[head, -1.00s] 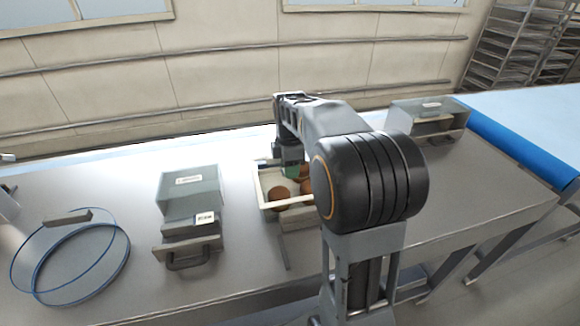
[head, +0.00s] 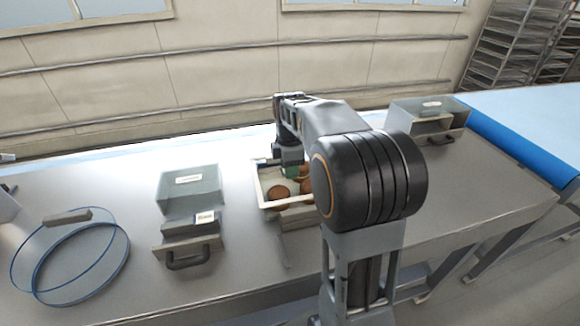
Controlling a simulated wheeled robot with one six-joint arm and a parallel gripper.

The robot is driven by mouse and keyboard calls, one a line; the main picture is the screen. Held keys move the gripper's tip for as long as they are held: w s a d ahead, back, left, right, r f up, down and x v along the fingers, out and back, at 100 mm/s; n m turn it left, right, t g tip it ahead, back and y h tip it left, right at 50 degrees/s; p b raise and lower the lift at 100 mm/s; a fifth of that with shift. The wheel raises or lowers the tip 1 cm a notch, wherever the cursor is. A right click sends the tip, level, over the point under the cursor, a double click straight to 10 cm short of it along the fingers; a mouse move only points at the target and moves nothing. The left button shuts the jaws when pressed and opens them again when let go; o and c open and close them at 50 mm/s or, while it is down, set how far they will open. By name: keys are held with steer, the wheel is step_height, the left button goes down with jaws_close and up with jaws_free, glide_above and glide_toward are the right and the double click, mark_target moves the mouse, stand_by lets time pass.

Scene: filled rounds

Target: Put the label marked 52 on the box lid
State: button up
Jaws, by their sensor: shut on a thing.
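My gripper (head: 288,160) is over the back of an open cream box (head: 262,196), partly hidden by my own arm. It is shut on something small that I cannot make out. The box holds several brown rounds (head: 279,192), and a green patch (head: 291,171) shows just below the gripper. A small white label (head: 205,217) with dark print lies on the front of a grey dispenser (head: 188,228) to the left. Its number is too small to read. I cannot make out a separate box lid.
A grey unit (head: 422,118) stands at the back right near a blue roller (head: 520,150).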

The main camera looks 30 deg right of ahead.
steer(key=shift+f, duration=0.1)
steer(key=o, duration=1.2)
steer(key=shift+r+p, duration=3)
steer(key=shift+r, duration=0.55)
